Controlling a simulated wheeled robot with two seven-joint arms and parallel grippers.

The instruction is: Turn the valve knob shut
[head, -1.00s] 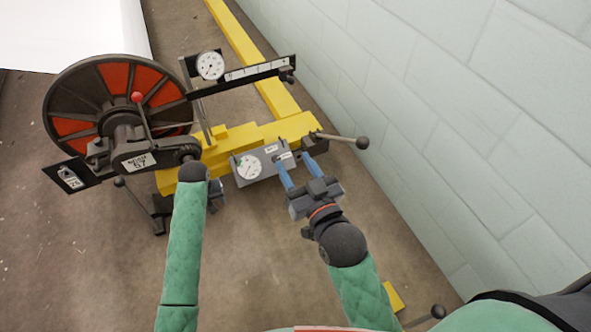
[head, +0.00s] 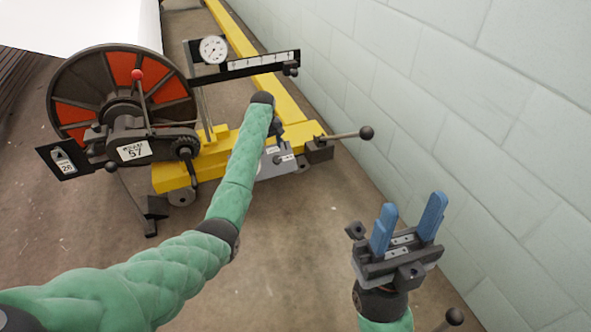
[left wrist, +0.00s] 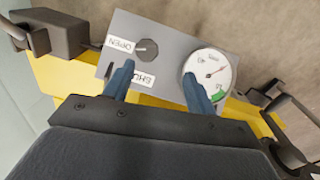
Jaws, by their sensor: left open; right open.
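The valve knob (left wrist: 147,50) is a small dark round knob on a grey panel (left wrist: 172,43). Its white mark points toward the OPEN label (left wrist: 122,44); the SHUT label (left wrist: 142,77) is beside it. A white gauge (left wrist: 209,76) with a green band sits on the same panel. My left gripper (left wrist: 157,90) is open and empty over the panel, one finger near the labels, the other over the gauge's edge. In the head view my left arm hides the gauge and most of this gripper. My right gripper (head: 412,207) is open and empty, away from the panel near the wall.
A yellow beam (head: 255,62) runs behind the panel. A large red and black wheel (head: 122,92) stands at left. A lever with a black ball (head: 366,132) sticks out right of the panel. A pale block wall (head: 450,110) bounds the right.

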